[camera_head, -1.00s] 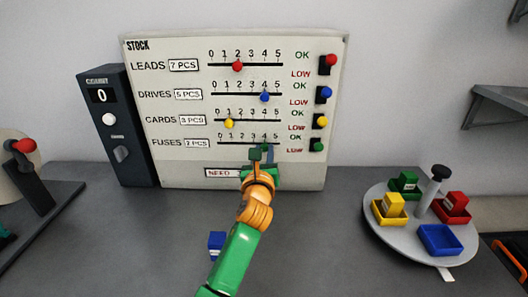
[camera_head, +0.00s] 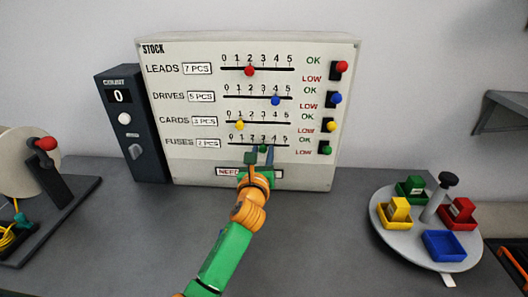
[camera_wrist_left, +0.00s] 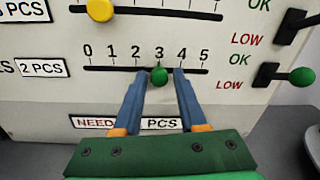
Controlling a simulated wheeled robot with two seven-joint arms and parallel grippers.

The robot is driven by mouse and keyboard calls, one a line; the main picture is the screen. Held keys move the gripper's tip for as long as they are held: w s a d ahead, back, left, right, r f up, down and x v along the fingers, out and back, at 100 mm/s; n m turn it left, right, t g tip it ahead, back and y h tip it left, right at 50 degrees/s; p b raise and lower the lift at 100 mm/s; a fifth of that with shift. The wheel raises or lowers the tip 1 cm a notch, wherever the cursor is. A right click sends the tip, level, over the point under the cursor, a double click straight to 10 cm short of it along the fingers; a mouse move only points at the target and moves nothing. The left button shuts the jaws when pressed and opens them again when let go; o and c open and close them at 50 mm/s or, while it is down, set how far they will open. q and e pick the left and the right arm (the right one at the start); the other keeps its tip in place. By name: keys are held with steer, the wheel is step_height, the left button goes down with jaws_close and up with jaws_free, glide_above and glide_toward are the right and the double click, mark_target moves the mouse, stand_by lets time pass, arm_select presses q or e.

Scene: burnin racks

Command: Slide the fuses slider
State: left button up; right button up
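The stock board (camera_head: 325,172) stands against the wall with several slider rows. The fuses slider is the bottom row, and its green knob (camera_head: 263,148) sits on the slot near 3. My left gripper (camera_head: 261,157) is in front of this row. In the left wrist view, the left gripper (camera_wrist_left: 159,82) is open, with one blue finger on each side of the knob and a gap at both sides. My right gripper is not in view.
A green OK/LOW switch (camera_head: 326,149) is right of the fuses row; the yellow cards knob (camera_head: 239,125) is above. A dark counter box (camera_head: 133,130) stands left. A round tray (camera_head: 388,235) with coloured bins is at right. The table front is mostly clear.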

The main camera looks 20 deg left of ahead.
arm_select(q)
steer(key=shift+o, duration=0.7)
steer(key=shift+s, duration=0.1)
steer(key=v, duration=0.7)
steer(key=shift+a, duration=0.1)
